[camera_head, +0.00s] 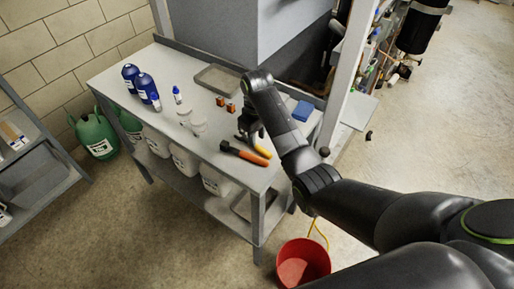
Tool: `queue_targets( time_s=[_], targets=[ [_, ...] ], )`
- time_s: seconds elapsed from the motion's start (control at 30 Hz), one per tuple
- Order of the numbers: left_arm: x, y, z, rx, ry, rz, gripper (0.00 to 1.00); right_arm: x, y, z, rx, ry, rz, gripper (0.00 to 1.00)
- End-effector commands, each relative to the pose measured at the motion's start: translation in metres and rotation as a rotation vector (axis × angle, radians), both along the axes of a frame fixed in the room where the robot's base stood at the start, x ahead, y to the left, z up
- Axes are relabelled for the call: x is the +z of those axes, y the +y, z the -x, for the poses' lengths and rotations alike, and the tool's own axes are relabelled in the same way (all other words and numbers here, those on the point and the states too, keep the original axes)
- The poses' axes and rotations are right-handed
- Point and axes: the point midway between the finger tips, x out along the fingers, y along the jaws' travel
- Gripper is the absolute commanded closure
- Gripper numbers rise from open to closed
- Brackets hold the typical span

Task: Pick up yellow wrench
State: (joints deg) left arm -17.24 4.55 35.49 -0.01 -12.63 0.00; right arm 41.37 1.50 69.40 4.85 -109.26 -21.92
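The yellow wrench (262,152) lies on the grey workbench near its front edge, with only a yellow end showing clearly. My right gripper (249,136) points down at the bench right over the wrench and hides part of it. The fingers are small and dark, so I cannot tell whether they are open or shut, or whether they touch the wrench. A black tool with an orange handle (244,154) lies just in front of the wrench, very close to it. My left gripper is not in view.
Small orange items (225,103), white jars (198,124), blue bottles (145,86) and a metal tray (218,78) stand on the workbench (205,150). A blue box (303,110) lies right of my arm. A red bucket (303,262) is on the floor.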

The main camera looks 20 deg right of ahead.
Motion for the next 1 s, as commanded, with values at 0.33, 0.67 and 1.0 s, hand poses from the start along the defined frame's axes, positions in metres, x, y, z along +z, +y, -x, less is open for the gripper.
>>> queue_targets(
  time_s=[0.33, 0.67, 1.0],
  targets=[
    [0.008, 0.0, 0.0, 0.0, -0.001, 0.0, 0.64, -0.036, 0.0, -0.001, 0.0, 0.001, 0.0, 0.7],
    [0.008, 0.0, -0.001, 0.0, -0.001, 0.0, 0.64, -0.036, 0.0, -0.001, 0.0, 0.001, 0.001, 0.86],
    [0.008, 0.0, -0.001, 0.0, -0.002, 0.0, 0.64, -0.035, 0.0, -0.002, 0.0, -0.001, -0.001, 1.0]
  ],
)
